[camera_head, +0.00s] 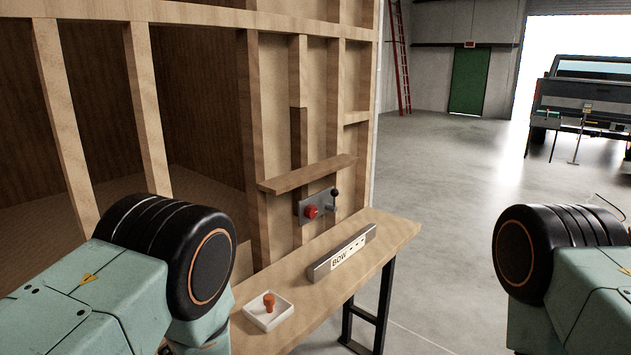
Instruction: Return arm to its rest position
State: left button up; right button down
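My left arm (110,275) comes in from the lower left, and its black round joint stands in front of the near left part of the workbench (390,228). My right arm (570,265) shows at the right edge, over the floor and apart from the bench. Neither gripper is in view, so I cannot see whether either one holds anything.
On the bench are a white tray (283,319) with an orange-red knob-like piece (269,302) and a grey bar with a label (323,268). Behind stands a wooden stud frame (275,220) with a shelf (308,174) and a grey panel with a red button (312,212).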

pick_arm(q)
jog(key=s+d+f+n+g+h+b, duration=0.1)
jog(key=s+f+n+g+h+b, duration=0.1)
jog(key=s+f, duration=0.5)
jog(key=s+d+f+n+g+h+b, duration=0.2)
jog(key=s+f+g+h+b, duration=0.2)
jog(key=s, duration=1.2)
jog(key=s+d+f+n+g+h+b, duration=0.1)
jog(key=s+f+n+g+h+b, duration=0.2)
jog(key=s+f, duration=0.7)
jog(key=shift+s+d+f+g+b, duration=0.15)
jog(key=shift+s+f+g+b, duration=0.1)
jog(key=shift+s+g+b, duration=0.7)
jog(key=shift+w, duration=0.1)
